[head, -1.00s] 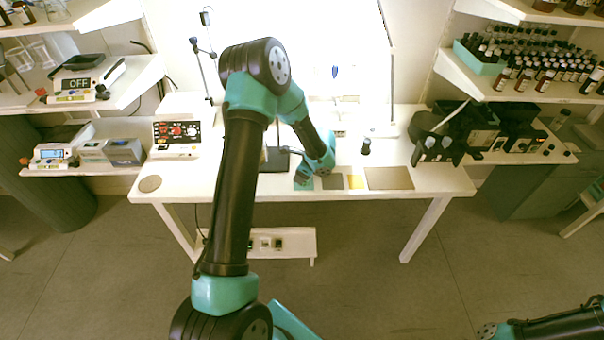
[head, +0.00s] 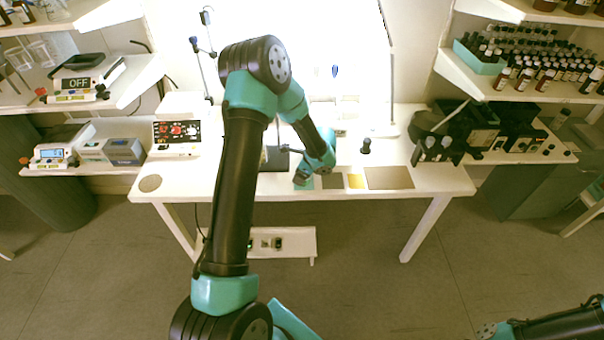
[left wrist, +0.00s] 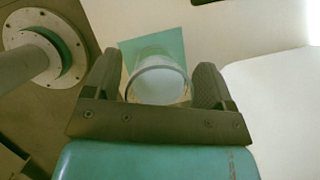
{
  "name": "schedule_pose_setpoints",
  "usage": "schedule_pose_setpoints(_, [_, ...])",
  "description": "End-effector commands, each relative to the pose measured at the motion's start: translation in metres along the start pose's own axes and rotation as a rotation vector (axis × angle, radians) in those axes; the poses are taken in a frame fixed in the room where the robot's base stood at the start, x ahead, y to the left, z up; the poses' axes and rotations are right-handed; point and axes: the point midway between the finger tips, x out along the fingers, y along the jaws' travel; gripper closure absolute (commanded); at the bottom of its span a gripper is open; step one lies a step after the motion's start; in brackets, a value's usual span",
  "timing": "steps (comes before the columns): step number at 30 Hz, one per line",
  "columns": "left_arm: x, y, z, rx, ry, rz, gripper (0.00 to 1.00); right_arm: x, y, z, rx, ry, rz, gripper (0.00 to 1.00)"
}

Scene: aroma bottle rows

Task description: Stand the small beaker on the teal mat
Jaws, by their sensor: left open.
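The small beaker (left wrist: 158,82) is clear glass and shows in the left wrist view between the fingers of my left gripper (left wrist: 158,68). The fingers are open, one on each side of the beaker, with narrow gaps beside it. The teal mat (left wrist: 174,46) shows behind and around the beaker's far end, so the beaker appears to stand on it. In the head view my left gripper (head: 303,178) is low over the teal mat (head: 306,187), which it partly covers. The beaker cannot be made out there. My right gripper is out of view.
A grey mat (head: 333,181), a yellow mat (head: 356,181) and a brown mat (head: 390,177) lie to the right on the white table (head: 235,187). A dark small object (head: 366,146) stands behind them. A round brown pad (head: 150,183) lies at the left.

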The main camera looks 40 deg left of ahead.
Motion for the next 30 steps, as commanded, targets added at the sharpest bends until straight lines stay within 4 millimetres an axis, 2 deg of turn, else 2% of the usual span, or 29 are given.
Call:
schedule_pose_setpoints(6, [-0.031,-0.001,0.000,0.000,0.000,-0.005,0.23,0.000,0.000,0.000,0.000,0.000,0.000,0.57])
schedule_pose_setpoints(21, [-0.064,0.000,-0.091,0.003,0.000,-0.002,0.23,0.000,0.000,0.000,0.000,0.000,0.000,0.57])
schedule_pose_setpoints(25, [-0.069,0.000,-0.105,0.001,-0.001,-0.001,0.23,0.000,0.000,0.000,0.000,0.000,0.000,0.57])
schedule_pose_setpoints(30, [-0.072,0.000,-0.112,-0.001,-0.001,0.000,0.23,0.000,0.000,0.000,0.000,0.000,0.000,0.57])
